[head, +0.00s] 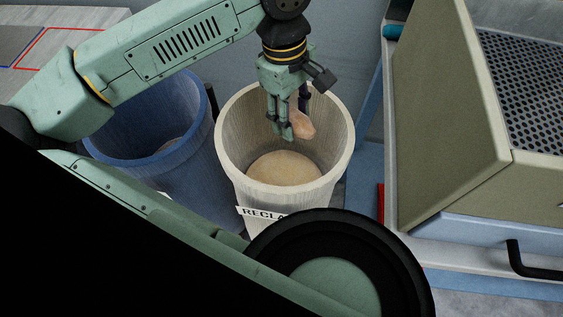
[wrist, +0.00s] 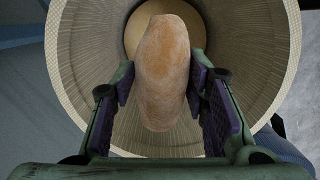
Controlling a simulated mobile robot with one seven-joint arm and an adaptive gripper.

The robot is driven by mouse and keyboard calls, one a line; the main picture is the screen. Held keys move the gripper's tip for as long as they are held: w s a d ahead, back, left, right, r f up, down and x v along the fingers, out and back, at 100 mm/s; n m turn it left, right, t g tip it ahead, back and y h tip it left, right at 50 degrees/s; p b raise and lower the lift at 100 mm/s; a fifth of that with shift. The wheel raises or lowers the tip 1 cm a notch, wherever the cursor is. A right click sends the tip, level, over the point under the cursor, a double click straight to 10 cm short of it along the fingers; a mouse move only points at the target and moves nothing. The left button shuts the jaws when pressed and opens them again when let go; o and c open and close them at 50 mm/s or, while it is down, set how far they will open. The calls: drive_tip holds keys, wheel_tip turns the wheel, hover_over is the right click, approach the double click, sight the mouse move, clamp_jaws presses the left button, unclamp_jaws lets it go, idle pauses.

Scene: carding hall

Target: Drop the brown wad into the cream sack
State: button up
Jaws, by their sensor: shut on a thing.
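The brown wad (wrist: 163,75) is a long, rounded, light-brown lump, held between the two fingers of my gripper (wrist: 163,105). In the head view the wad (head: 302,126) shows beside and partly behind the fingers of my gripper (head: 289,130). The cream sack (head: 226,140) stands open and upright below, with a label starting "RECLA" on its front, partly hidden by my body. My gripper and the wad are over its mouth, above a tan round bottom or filling. In the wrist view the sack's ribbed inner wall (wrist: 90,65) surrounds the wad.
A blue sack (head: 115,135) stands open just left of the cream one. A tan machine housing (head: 440,120) with a perforated panel (head: 525,95) and a black handle (head: 525,262) stands at the right. A table with red and blue outlines (head: 60,35) is at the upper left.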

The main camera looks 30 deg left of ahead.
drive_tip(key=shift+f, duration=0.4)
drive_tip(key=o, duration=1.3)
drive_tip(key=shift+o, duration=0.2)
wheel_tip(320, 180, up, 12)
drive_tip(key=a, duration=0.1)
drive_tip(key=shift+w+a, duration=0.25)
drive_tip(key=shift+a, duration=0.1)
drive_tip(key=shift+f, duration=0.1)
